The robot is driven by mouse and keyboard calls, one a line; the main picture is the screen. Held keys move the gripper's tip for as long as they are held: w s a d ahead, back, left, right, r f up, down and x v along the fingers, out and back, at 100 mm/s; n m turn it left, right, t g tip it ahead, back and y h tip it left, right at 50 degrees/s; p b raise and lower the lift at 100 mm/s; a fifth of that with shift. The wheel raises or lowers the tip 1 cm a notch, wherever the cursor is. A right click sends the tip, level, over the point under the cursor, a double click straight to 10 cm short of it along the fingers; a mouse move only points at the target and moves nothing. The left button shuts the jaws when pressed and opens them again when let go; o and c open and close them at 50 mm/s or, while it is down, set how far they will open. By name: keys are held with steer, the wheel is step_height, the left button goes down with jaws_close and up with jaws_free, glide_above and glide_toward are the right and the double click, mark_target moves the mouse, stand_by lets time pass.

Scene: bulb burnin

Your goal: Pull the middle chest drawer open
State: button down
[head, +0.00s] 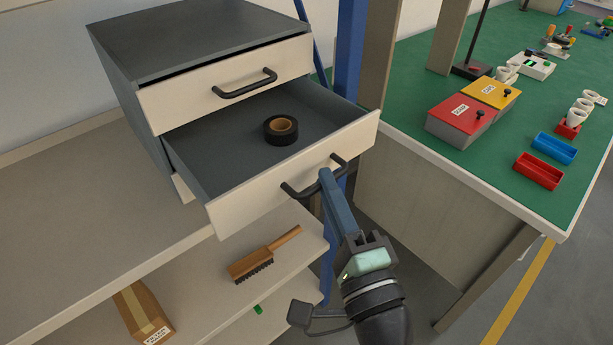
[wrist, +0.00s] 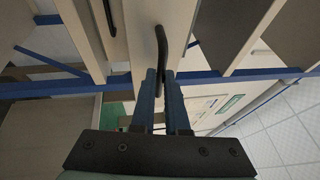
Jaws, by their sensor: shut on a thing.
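The grey chest (head: 200,32) has cream drawer fronts with black bar handles and stands on a shelf. Its middle drawer (head: 232,160) is pulled well out, and a roll of black tape (head: 281,129) lies inside. My gripper (head: 325,180) is shut on the middle drawer's handle (head: 300,191), near the handle's right part. In the wrist view the blue fingers (wrist: 161,85) close around the dark handle (wrist: 160,45). The top drawer (head: 228,85) stands slightly out. The bottom drawer (head: 181,188) is mostly hidden below the middle one.
A blue post (head: 349,50) stands close to the right of the chest. A green-topped bench (head: 420,110) with red and yellow boxes is further right. A brush (head: 262,254) and a cardboard box (head: 143,312) sit on the lower shelf.

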steer(key=shift+s+d+b, duration=0.2)
steer(key=shift+s+d, duration=0.35)
steer(key=shift+s, duration=0.2)
steer(key=shift+s+d+b, duration=0.15)
steer(key=shift+s+d, duration=0.35)
steer(key=shift+s, duration=0.2)
steer(key=c, duration=0.9)
jaws_free()
steer(key=b+v, duration=0.3)
steer(key=v, duration=1)
steer(key=shift+w, duration=0.15)
